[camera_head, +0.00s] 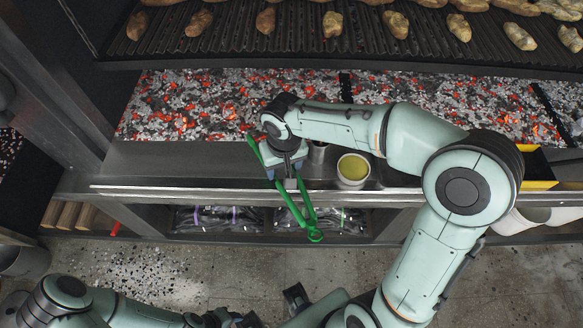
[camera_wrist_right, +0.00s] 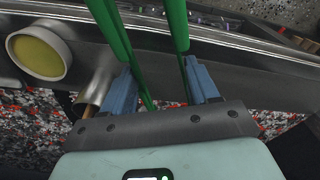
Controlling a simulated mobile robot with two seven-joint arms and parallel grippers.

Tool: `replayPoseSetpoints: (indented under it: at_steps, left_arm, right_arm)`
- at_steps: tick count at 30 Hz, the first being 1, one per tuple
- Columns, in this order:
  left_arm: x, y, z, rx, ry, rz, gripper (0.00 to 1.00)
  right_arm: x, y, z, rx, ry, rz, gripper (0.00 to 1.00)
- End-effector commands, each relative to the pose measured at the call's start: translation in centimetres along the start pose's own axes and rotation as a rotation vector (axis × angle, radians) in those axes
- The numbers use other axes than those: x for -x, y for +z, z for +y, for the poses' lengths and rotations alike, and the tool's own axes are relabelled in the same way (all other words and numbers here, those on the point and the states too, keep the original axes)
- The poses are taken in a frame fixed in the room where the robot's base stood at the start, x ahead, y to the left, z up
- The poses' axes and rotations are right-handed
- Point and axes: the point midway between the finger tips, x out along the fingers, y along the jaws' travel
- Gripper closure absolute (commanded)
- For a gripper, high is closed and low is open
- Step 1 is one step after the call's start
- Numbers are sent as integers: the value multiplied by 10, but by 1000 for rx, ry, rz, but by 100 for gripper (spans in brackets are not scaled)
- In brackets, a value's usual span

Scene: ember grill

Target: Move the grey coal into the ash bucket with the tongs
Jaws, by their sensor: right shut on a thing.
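Green tongs (camera_head: 312,232) are held in my right gripper (camera_head: 291,182), over the front ledge of the grill. One end of the tongs hangs past the ledge's front edge. In the right wrist view, the two green arms of the tongs (camera_wrist_right: 178,25) run between the blue fingers of the gripper (camera_wrist_right: 163,88). The coal bed (camera_head: 190,105) holds mixed grey, black and glowing red pieces; I cannot single out the grey coal. A grey bucket (camera_head: 25,262) stands at the far left; I cannot tell whether it is the ash bucket. My left arm is at the lower edge, its gripper unclear.
A cup with yellow contents (camera_head: 352,168) stands on the ledge right of the tongs, beside a small metal cylinder (camera_head: 317,152). A grate (camera_head: 300,45) with food hangs above the coals. A dark, yellow-edged container (camera_head: 540,184) is at the right.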

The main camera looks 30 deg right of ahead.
Motion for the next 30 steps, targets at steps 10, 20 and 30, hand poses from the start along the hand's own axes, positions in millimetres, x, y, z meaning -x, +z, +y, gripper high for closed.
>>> replayPoseSetpoints:
  at_steps: [10, 20, 30]
  left_arm:
    - [12, -3, 5, -2, 2, 6, 57]
    - [20, -6, 9, -4, 4, 11, 57]
    - [19, -6, 9, -4, 4, 11, 57]
  right_arm:
    - [-3, -26, 0, 1, -1, 0, 49]
    - [-6, -44, 1, 1, 0, 1, 49]
    - [-7, -44, 1, 1, 0, 1, 49]
